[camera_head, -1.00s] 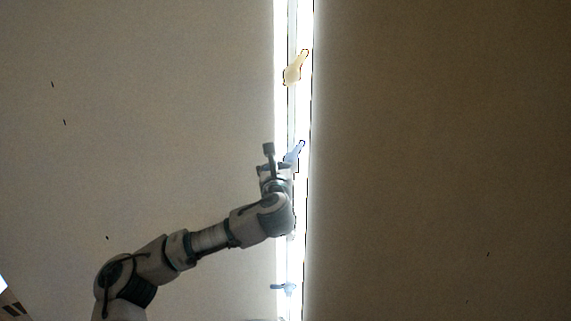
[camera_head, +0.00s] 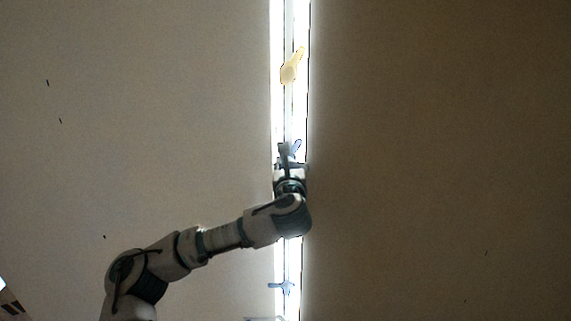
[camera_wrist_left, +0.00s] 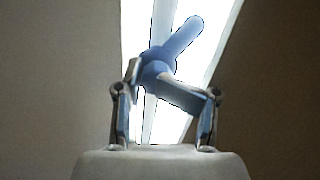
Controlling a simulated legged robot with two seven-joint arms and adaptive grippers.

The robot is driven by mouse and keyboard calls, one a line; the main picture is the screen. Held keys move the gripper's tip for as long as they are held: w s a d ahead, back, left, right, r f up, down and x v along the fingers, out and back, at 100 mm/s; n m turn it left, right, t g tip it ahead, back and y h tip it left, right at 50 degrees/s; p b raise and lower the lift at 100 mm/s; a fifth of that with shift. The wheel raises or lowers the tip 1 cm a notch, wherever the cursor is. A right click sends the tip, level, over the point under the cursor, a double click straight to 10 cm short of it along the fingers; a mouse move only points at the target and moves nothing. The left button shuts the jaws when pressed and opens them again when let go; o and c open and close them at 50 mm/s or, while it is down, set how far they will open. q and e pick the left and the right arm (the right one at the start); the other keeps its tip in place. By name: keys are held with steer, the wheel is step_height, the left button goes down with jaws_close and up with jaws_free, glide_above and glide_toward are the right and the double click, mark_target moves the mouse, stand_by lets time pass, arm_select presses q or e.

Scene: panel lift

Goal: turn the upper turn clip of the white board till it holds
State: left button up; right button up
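A blue turn clip (camera_head: 296,149) sits on the bright white strip (camera_head: 290,110), tilted up to the right. It shows large in the left wrist view (camera_wrist_left: 181,40), one arm pointing up right and another part slanting down right. My left gripper (camera_head: 288,155) is at this clip, partly covering it in the head view. In the left wrist view its two fingers (camera_wrist_left: 168,92) stand apart, with the clip's lower part between or just beyond them; contact cannot be told. A second blue clip (camera_head: 283,287) sits lower on the strip, lying nearly level. My right gripper is out of view.
A yellow clip (camera_head: 291,66) is higher on the strip, tilted up to the right. A wide pale panel (camera_head: 150,130) lies left of the strip and a darker brown panel (camera_head: 440,150) right of it.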

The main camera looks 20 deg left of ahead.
arm_select(q)
steer(key=shift+a, duration=0.1)
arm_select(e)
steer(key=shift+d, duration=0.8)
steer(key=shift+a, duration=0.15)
